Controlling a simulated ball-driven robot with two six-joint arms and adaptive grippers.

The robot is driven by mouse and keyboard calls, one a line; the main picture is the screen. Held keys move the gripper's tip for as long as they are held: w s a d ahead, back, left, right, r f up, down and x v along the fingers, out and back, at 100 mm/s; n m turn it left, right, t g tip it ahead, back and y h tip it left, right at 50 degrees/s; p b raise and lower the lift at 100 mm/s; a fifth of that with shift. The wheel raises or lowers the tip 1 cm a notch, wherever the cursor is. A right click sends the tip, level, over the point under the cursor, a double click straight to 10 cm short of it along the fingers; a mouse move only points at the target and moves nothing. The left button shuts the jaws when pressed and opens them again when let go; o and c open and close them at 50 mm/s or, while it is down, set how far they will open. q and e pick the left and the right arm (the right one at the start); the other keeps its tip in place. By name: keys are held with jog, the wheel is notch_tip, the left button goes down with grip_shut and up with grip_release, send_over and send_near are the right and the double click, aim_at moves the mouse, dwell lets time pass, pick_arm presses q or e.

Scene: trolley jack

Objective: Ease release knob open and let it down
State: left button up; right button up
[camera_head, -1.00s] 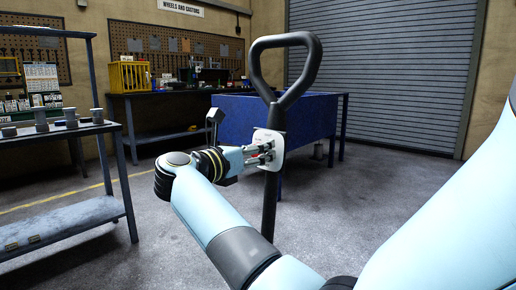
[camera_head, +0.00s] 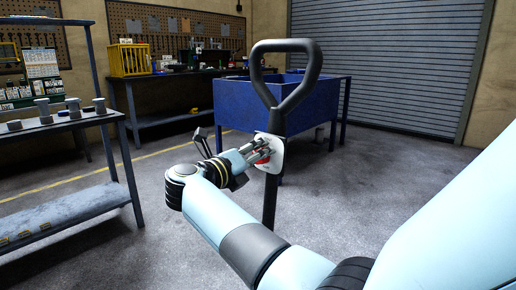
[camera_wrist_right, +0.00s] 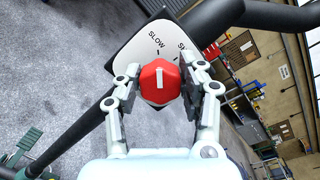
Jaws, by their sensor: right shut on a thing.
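The release knob (camera_wrist_right: 159,82) is red with a white line on its face. It sits on a white plate (camera_wrist_right: 235,52) marked SLOW, which is fixed to the black jack handle. My right gripper (camera_wrist_right: 160,88) is shut on the knob, one finger on each side. In the head view the right gripper (camera_head: 262,152) reaches the plate from the left, and a little red of the knob shows between its fingers. The handle (camera_head: 270,205) stands upright with a loop grip (camera_head: 313,68) on top. The jack's body is not visible in the head view. My left gripper is not in view.
A blue bin table (camera_head: 230,105) stands behind the handle. A grey shelf rack (camera_head: 70,215) with metal parts is at the left. A dark workbench (camera_head: 165,118) with a yellow crate (camera_head: 128,60) is at the back. Open floor (camera_head: 390,220) lies right of the handle.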

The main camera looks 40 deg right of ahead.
jog(key=shift+n, duration=0.4)
jog(key=o, duration=1.2)
jog(key=shift+w, duration=0.1)
notch_tip(320, 180, up, 10)
